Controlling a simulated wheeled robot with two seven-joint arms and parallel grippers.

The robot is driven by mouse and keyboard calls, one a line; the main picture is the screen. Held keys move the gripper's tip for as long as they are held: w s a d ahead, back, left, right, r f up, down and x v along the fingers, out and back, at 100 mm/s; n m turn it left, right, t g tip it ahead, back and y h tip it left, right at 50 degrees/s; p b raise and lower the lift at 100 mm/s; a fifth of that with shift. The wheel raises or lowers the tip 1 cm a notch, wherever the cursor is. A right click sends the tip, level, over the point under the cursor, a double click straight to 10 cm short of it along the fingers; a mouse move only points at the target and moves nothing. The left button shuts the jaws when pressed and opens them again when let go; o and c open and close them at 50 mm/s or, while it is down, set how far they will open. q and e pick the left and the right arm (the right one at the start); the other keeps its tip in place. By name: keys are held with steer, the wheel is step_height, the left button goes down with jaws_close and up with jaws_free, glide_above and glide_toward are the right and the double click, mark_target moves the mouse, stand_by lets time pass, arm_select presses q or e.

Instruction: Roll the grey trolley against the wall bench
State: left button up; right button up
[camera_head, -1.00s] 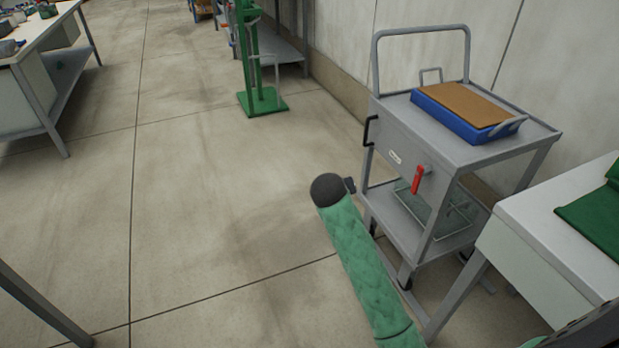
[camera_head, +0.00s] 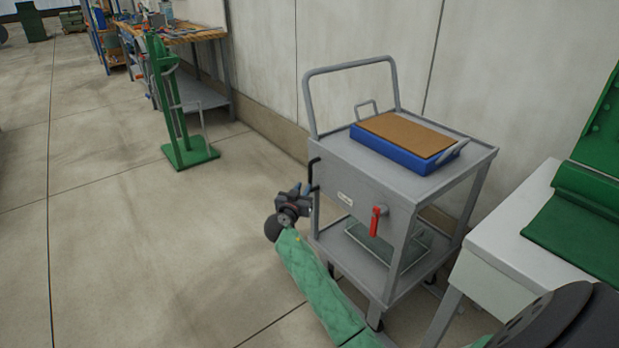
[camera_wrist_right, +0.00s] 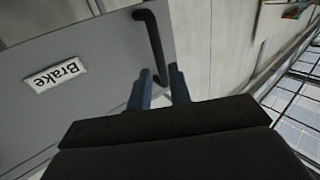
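The grey trolley (camera_head: 345,170) stands by the wall, with a push bar on top and a black side handle (camera_head: 314,174). A red lever (camera_head: 376,221) hangs on its front panel; the "Brake" label (camera_wrist_right: 56,75) shows in the right wrist view. My right gripper (camera_head: 306,188) is at the handle. In the right wrist view its two blue-grey fingers (camera_wrist_right: 159,88) are apart, with the lower end of the black handle (camera_wrist_right: 152,45) between or just beyond them; contact is unclear. A wood-topped bench (camera_head: 195,33) stands along the wall farther back. My left gripper is out of view.
A blue tray with a brown top (camera_head: 405,160) sits on the trolley. A green stand (camera_head: 188,152) is on the floor between trolley and bench. The floor at left is clear.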

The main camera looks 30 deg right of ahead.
mark_target(310, 179)
steer(key=shift+x, duration=3.85)
jaws_close()
